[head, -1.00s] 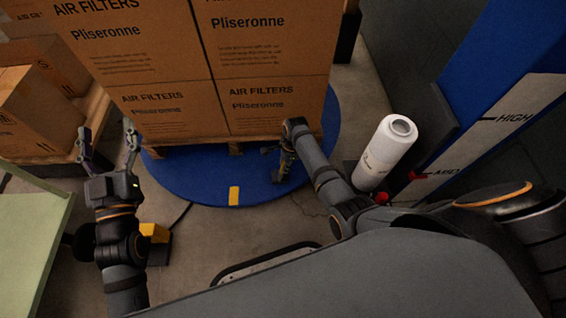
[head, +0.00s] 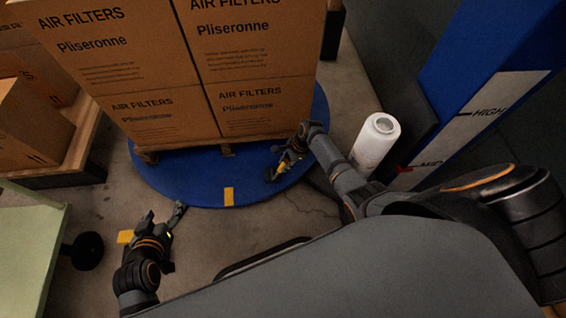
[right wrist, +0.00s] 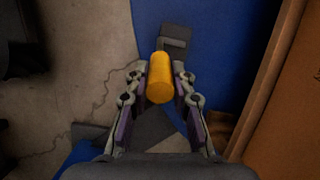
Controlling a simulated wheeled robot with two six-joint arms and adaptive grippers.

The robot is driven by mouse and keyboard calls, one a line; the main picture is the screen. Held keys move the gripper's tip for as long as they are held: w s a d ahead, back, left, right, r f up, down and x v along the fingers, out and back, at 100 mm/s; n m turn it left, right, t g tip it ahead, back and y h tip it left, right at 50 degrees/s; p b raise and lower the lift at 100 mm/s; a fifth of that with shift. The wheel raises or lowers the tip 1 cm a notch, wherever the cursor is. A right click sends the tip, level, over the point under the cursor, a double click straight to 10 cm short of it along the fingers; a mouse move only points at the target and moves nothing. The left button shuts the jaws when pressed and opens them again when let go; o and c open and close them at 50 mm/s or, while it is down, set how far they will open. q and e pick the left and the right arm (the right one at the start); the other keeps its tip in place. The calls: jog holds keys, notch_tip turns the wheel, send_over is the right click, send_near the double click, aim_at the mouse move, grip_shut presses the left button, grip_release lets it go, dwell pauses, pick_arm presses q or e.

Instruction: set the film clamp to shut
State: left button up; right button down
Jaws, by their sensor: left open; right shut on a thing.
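The film clamp shows in the right wrist view as a yellow cylindrical grip (right wrist: 160,80) with a dark grey bracket (right wrist: 174,40) beyond it, over the blue turntable (right wrist: 205,30). My right gripper (right wrist: 160,75) is shut on the yellow grip, one finger on each side. In the head view my right gripper (head: 283,166) is low at the right front of the blue turntable (head: 190,190), and only a bit of yellow shows between its fingers. I cannot tell the clamp's exact position. My left gripper (head: 165,220) is open and empty above the floor at the lower left.
Stacked air filter boxes (head: 150,65) stand on a pallet on the turntable. A white film roll (head: 376,143) stands beside the blue mast (head: 455,70) at the right. A pale green table (head: 25,245) is at the left. A yellow item (head: 125,237) lies on the floor by my left arm.

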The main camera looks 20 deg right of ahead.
jog(key=shift+s+f, duration=0.15)
jog(key=c, duration=1.1)
grip_release()
jog(key=shift+r, duration=0.45)
notch_tip(320, 180, up, 9)
jog(key=shift+r, duration=0.15)
jog(key=shift+c, duration=0.5)
